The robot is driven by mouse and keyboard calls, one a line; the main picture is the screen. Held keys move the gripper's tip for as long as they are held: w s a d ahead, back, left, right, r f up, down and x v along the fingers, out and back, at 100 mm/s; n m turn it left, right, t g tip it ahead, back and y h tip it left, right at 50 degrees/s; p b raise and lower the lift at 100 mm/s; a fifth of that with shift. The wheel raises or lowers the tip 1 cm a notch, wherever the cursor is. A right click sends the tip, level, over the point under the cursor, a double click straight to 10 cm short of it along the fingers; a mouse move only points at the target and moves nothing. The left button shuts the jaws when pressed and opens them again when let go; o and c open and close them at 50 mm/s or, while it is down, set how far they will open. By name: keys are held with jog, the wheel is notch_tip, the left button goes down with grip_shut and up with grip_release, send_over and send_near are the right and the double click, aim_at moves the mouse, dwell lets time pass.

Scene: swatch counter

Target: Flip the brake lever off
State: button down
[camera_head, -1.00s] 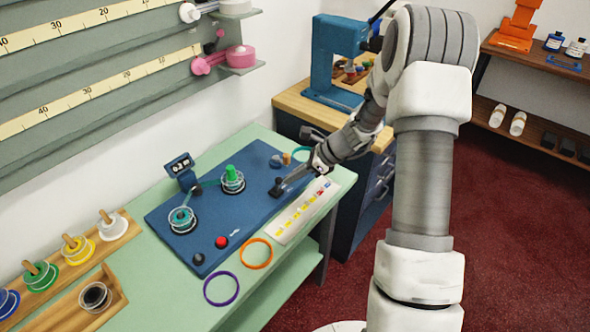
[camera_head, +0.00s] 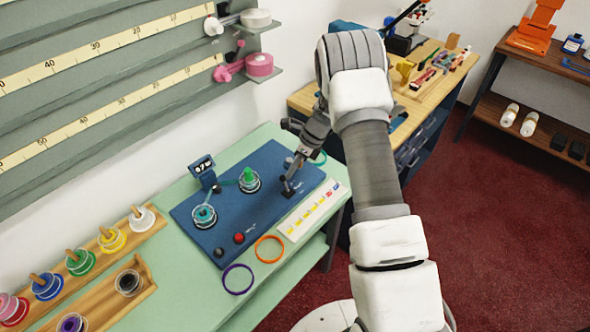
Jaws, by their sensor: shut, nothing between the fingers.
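The blue panel (camera_head: 226,212) lies on the pale green counter. A small dark lever-like part (camera_head: 287,190), which looks like the brake lever, stands near the panel's right end. My gripper (camera_head: 290,177) is shut and empty. It points down at this dark part, at or just above it; I cannot tell if they touch. The gripper partly hides the lever, so its tilt is not clear. Two spools stand on the panel, one with a teal core (camera_head: 204,214) and one with a green core (camera_head: 249,179). A small counter display (camera_head: 203,166) stands behind them.
A red button (camera_head: 239,238) and a black knob (camera_head: 219,252) sit at the panel's front. An orange ring (camera_head: 269,249), a purple ring (camera_head: 238,279) and a colour-marked strip (camera_head: 311,210) lie before it. Wooden racks of spools (camera_head: 88,287) stand at left. A wooden bench (camera_head: 440,85) stands behind my arm.

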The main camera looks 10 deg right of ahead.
jog(key=shift+r, duration=0.15)
jog(key=shift+r+p, duration=0.5)
jog(key=shift+r, duration=0.2)
jog(key=d+v, duration=0.1)
jog(key=v, duration=1.2)
jog(key=shift+w, duration=0.15)
jog(key=shift+a+f, duration=0.1)
